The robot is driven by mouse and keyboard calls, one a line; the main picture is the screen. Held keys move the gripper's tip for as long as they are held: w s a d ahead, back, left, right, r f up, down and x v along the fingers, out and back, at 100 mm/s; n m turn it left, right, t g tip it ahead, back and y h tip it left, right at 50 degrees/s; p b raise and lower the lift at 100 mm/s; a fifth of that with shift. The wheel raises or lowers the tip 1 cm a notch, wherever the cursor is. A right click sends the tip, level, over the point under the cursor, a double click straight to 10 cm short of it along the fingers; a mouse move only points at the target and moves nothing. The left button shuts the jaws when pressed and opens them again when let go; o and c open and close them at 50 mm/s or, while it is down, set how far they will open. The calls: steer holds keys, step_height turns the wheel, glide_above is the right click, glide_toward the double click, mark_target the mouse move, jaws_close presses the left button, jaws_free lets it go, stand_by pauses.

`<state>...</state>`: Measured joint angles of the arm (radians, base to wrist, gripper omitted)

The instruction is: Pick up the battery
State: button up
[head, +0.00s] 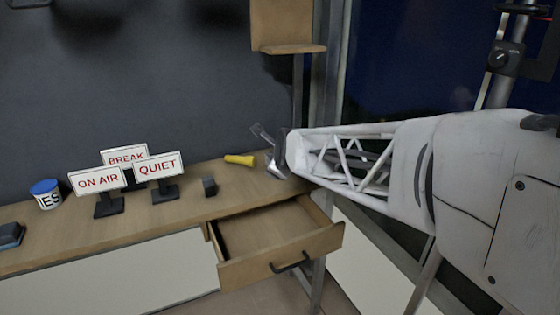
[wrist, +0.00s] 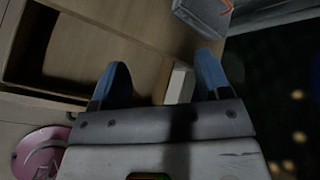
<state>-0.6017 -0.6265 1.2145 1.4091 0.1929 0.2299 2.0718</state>
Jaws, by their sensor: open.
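No object is plainly marked as a battery. A small dark grey block (head: 209,186) stands on the desk behind the open drawer in the head view and may be it, but I cannot tell. In the wrist view a grey box with an orange mark (wrist: 205,14) lies beyond the right finger. My gripper (head: 268,150) is at the right end of the desk, near a yellow object (head: 240,160). In the wrist view the blue fingers of my gripper (wrist: 162,62) are spread apart. A pale block-like shape (wrist: 179,85) shows between them, apart from the left finger; contact with the right is unclear.
The desk (head: 60,238) has an open drawer (head: 278,262) at its front right, seemingly empty. ON AIR (head: 97,180), BREAK (head: 124,156) and QUIET (head: 158,165) signs stand left of the grey block. A blue-lidded tub (head: 46,195) is farther left.

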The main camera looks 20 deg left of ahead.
steer(key=a+f+m+y, duration=0.1)
steer(key=a+f+m, duration=0.25)
steer(key=a, duration=0.65)
steer(key=m+y, duration=0.2)
steer(key=m, duration=0.2)
glide_toward(208, 179)
steer(key=shift+t, duration=0.4)
steer(key=x, duration=0.5)
steer(key=shift+s+f, duration=0.35)
steer(key=shift+s, duration=0.05)
steer(key=shift+w+a, duration=0.1)
steer(key=shift+a, duration=0.05)
steer(key=shift+x, duration=1.25)
steer(key=shift+x, duration=2.6)
steer(key=shift+w+r, duration=0.1)
steer(key=shift+w, duration=0.05)
steer(key=c, duration=1)
